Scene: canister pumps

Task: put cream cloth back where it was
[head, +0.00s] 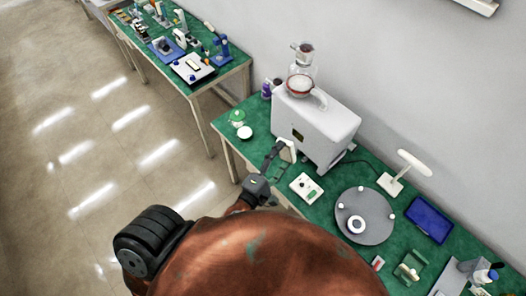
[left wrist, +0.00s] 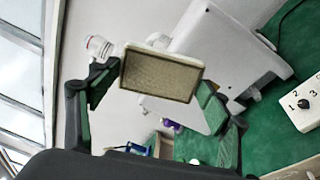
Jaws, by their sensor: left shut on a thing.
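In the head view my left gripper (head: 276,156) reaches over the front edge of the near green table, just in front of the white machine. It is shut on a flat cream rectangular thing (head: 288,150), which I take for the cream cloth. In the left wrist view the same cream piece (left wrist: 162,75) sits between the fingers of the gripper (left wrist: 158,92). It has a pale rim and a tan, fine-textured face turned to the camera. It looks held above the table. My right gripper is not in view.
The white machine (head: 318,122) with a glass hopper stands behind the gripper. A white control box (head: 306,187), a grey turntable (head: 365,215), a white stand (head: 400,172) and a blue tray (head: 430,219) lie to the right. Green tabletop is bare between.

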